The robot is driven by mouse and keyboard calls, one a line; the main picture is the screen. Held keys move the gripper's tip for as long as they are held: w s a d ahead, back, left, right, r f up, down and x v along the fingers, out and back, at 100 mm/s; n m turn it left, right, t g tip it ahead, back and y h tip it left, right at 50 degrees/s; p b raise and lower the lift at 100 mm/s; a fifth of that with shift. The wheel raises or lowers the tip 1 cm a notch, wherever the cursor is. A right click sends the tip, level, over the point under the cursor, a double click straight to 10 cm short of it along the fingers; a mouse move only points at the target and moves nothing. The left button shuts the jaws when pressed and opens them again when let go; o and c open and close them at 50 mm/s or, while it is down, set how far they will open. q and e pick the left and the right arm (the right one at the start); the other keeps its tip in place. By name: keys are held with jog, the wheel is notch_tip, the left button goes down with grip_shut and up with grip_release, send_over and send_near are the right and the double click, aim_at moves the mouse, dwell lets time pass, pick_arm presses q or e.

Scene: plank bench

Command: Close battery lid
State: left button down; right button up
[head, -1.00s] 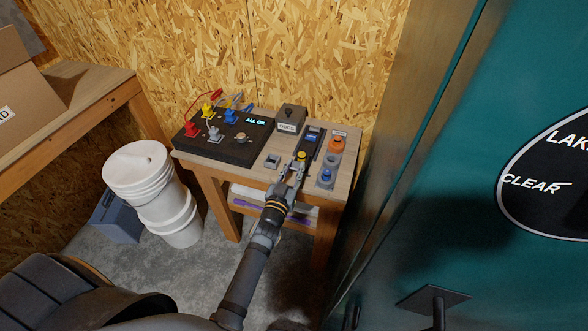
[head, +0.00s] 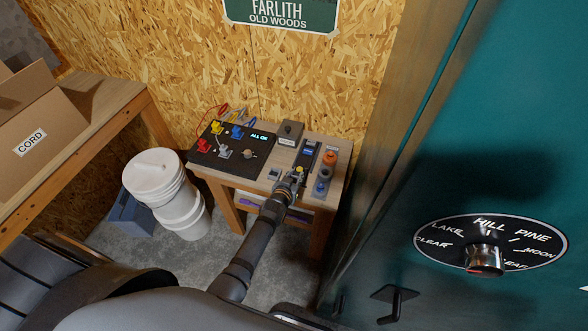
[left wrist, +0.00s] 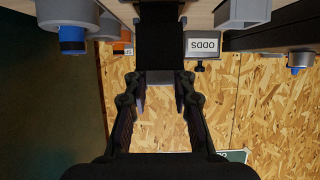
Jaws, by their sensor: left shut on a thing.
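My left gripper (head: 298,176) is at the near end of a long dark holder (head: 304,163) on the small wooden bench (head: 258,182). A blue piece shows in the holder and a small yellow piece (head: 300,169) is at the fingertips. In the left wrist view the fingers (left wrist: 160,92) are on either side of the end of a black part (left wrist: 160,35). The gripper is shut on this part; I cannot tell whether it is the battery lid, since the fingers and arm hide its near end. My right gripper is not in view.
A black switch panel (head: 230,158) and a grey ODDS box (head: 290,132) stand left of the holder. Orange (head: 329,158) and blue (head: 320,187) knobbed parts stand right. White buckets (head: 165,185) are left of the bench, a teal cabinet (head: 480,120) right.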

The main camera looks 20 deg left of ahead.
pick_arm(q)
jog(key=shift+w+g+p, duration=0.3)
jog(key=shift+g+p, duration=0.05)
jog(key=shift+g, duration=0.65)
jog(key=shift+f, duration=0.15)
jog(key=c, duration=1.3)
grip_release()
jog(key=shift+c, duration=0.2)
jog(key=shift+o, duration=1.3)
jog(key=shift+w, duration=0.2)
jog(key=v, duration=1.2)
jog(key=shift+r, duration=0.2)
jog(key=shift+w, duration=0.1)
